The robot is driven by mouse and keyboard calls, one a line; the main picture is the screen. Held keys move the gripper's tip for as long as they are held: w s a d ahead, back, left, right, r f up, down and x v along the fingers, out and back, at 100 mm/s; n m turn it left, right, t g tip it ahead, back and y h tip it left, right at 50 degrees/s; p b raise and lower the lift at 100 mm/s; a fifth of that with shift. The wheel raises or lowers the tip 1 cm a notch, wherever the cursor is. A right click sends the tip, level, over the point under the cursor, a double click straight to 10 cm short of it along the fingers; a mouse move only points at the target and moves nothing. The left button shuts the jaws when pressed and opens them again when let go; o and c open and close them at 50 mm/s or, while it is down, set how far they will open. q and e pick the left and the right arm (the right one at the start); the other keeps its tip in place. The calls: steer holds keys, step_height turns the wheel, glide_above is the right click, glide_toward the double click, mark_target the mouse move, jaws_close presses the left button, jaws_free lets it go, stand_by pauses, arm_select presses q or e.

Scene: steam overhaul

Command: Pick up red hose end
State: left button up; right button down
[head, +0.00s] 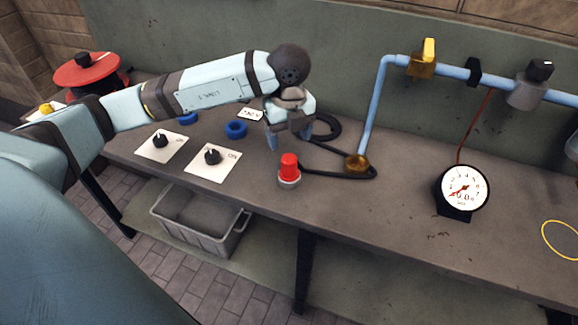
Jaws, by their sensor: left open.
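A red cylinder (289,166) with a pale grey base stands upright on the grey workbench (400,220), near its front edge. A black hose (340,174) runs from the right up to it, so it looks like the red hose end; I cannot tell how they join. My left gripper (289,139) is open, pointing down, a little behind the red cylinder and apart from it. Its fingers show pale blue, with nothing seen between them. Part of the black hose coil lies behind the gripper. My right gripper is not in view.
A light blue pipe (367,110) rises from a brass fitting (357,162) right of the gripper. A pressure gauge (464,189) stands further right. Two knob panels (222,169) and blue rings (236,129) lie left. A grey bin (215,240) sits below the bench.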

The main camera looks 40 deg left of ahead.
mark_target(289, 158)
arm_select(q)
step_height(289, 158, down, 9)
steer(key=shift+f, duration=0.2)
stand_by(0.3)
steer(key=shift+c, duration=0.5)
steer(key=c, duration=1)
